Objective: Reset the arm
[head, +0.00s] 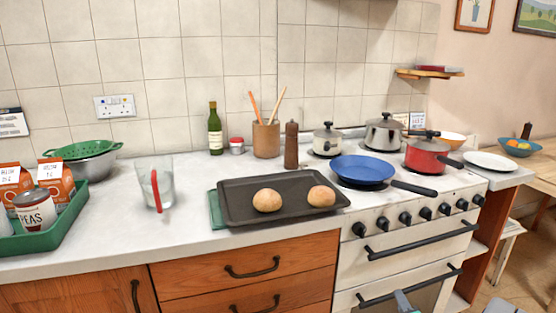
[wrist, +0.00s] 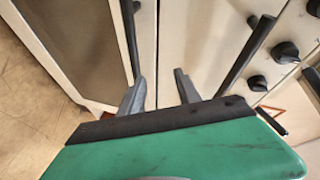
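My gripper (wrist: 160,90) shows in the wrist view with its two grey fingers apart and nothing between them. It points at the white front of the stove (head: 400,260), with dark handles and knobs around it in view. In the head view only a small grey-blue tip of my gripper (head: 404,301) shows at the bottom edge, low in front of the oven door. The rest of my arm is out of that view.
The counter (head: 180,235) holds a dark baking tray (head: 232,203) with two buns, a glass jug (head: 150,180) and a green crate (head: 60,228). A blue pan (head: 362,170) and several pots stand on the stove. The oven handles (head: 422,240) stick out near my gripper.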

